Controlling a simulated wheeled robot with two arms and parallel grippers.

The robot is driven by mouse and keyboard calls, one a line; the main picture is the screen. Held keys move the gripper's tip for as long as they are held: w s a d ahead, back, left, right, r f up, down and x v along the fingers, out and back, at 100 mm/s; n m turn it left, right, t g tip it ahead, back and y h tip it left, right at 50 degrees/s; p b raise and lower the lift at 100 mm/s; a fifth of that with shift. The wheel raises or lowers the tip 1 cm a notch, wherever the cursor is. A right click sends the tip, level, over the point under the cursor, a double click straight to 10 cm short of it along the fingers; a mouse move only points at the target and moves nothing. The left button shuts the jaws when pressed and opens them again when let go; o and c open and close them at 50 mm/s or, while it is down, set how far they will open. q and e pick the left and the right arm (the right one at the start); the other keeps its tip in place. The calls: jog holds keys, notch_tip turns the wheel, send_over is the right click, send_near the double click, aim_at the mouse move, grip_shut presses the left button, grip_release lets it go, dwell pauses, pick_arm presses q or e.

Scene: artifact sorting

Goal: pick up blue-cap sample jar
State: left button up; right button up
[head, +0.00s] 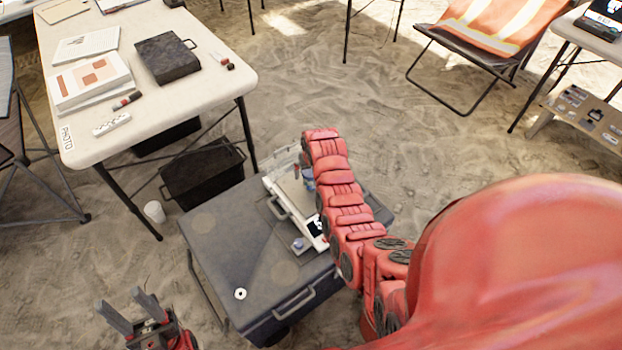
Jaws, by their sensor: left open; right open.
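A small jar with a blue part (308,184) stands in the white tray (284,192) on the dark grey case, partly hidden by my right arm. Another small bluish item (298,244) sits on the case by the tray's near end; I cannot tell whether it is a jar. My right arm reaches in from the right over the tray, and its gripper is hidden behind the arm. My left gripper (131,312) is open and empty at the bottom left, apart from the case's left front corner.
The dark grey case (215,255) carries a small white ring (240,294). A white table (205,100) with papers and a dark box (166,60) stands at the upper left. A white cup (154,212) and black bin (203,175) are below it. An orange chair (495,25) stands behind on open sand.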

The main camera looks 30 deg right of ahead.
jog(key=shift+x, duration=1.6)
jog(key=c, duration=1.4)
jog(key=shift+c, duration=0.2)
